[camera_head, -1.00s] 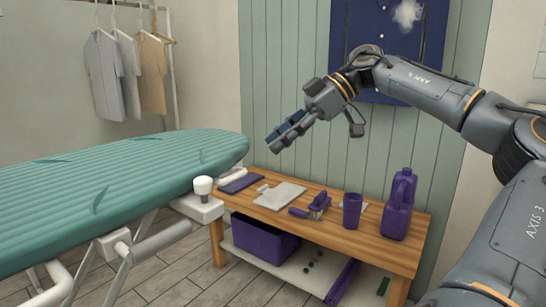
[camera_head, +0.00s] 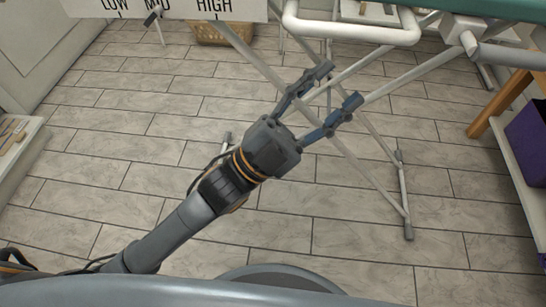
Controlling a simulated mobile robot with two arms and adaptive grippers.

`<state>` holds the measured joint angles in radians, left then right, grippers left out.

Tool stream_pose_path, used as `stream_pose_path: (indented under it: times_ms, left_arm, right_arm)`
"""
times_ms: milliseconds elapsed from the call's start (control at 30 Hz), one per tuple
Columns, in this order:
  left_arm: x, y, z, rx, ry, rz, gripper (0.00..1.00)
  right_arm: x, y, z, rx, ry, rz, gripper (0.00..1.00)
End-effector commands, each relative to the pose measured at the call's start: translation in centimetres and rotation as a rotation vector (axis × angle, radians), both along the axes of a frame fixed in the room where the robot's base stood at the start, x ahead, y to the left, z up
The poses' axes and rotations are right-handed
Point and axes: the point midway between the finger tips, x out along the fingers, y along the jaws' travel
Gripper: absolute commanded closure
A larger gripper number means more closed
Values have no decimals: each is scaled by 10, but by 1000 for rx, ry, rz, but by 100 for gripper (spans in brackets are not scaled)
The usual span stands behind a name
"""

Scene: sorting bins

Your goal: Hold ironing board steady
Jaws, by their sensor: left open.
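The ironing board (camera_head: 490,9) shows only as a strip of its teal cover at the top right edge. Its white tubular legs (camera_head: 385,175) cross below it and stand on the tiled floor. My left gripper (camera_head: 344,82) is open, its two dark fingers spread and pointing up and right toward the crossing legs. Pale leg tubes show between and behind the fingers; I cannot tell whether they touch. Nothing is gripped. My right gripper is out of view.
A white panel marked LOW, MID, HIGH (camera_head: 165,8) is at the top left. A woven basket (camera_head: 222,35) stands behind it. The floor between is mostly clear.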

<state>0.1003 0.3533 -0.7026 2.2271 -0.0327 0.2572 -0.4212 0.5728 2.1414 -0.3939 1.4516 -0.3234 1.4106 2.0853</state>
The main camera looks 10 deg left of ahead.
Motion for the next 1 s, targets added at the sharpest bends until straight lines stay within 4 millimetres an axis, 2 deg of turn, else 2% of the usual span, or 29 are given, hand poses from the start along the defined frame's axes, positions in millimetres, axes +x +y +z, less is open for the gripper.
stream_pose_path:
  times_ms: [33,100,300,400,500,600,700,833,1000]
  left_arm:
    - [13,3,-27,36,69,14,55]
    - [29,8,-63,81,160,33,55]
    - [60,36,-170,207,420,93,55]
    - [67,53,-215,254,527,120,55]
    - [69,68,-249,291,608,143,55]
    - [70,79,-271,315,659,159,55]
    - [70,85,-283,326,688,167,55]
    - [77,81,-285,327,694,170,55]
    - [97,63,-284,327,691,170,55]
  right_arm:
    - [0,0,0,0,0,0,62]
    - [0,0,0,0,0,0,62]
    - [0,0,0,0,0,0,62]
    - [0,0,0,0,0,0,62]
    - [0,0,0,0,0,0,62]
    - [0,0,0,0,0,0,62]
    - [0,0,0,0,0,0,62]
    - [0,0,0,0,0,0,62]
    - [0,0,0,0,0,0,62]
